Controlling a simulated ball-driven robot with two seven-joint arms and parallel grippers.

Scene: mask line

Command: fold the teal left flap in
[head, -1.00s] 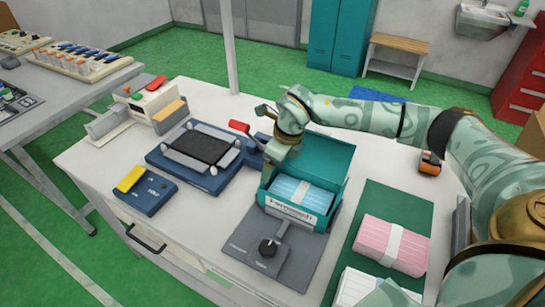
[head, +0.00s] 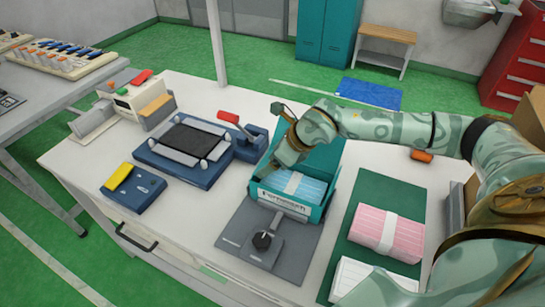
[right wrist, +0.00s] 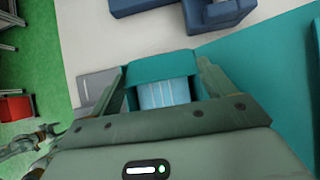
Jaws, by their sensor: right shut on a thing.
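The open teal box (head: 318,215) stands at the back of a grey plate, with a white label on its front and its teal lid (head: 325,158) raised behind. A banded stack of light-blue masks (head: 308,190) lies inside. My right gripper (head: 272,177) reaches down at the box's left side and hides much of that edge. In the right wrist view, a teal panel, apparently the left flap (right wrist: 165,68), sits between the fingers of my right gripper (right wrist: 165,80), with the blue masks (right wrist: 168,93) beside it. The right gripper is shut on it. My left gripper is out of view.
A blue fixture with a black pad (head: 190,145) and a red-handled unit (head: 240,130) stand left of the box. Pink masks (head: 385,232) and white masks (head: 365,280) lie on a green mat (head: 390,190) at right.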

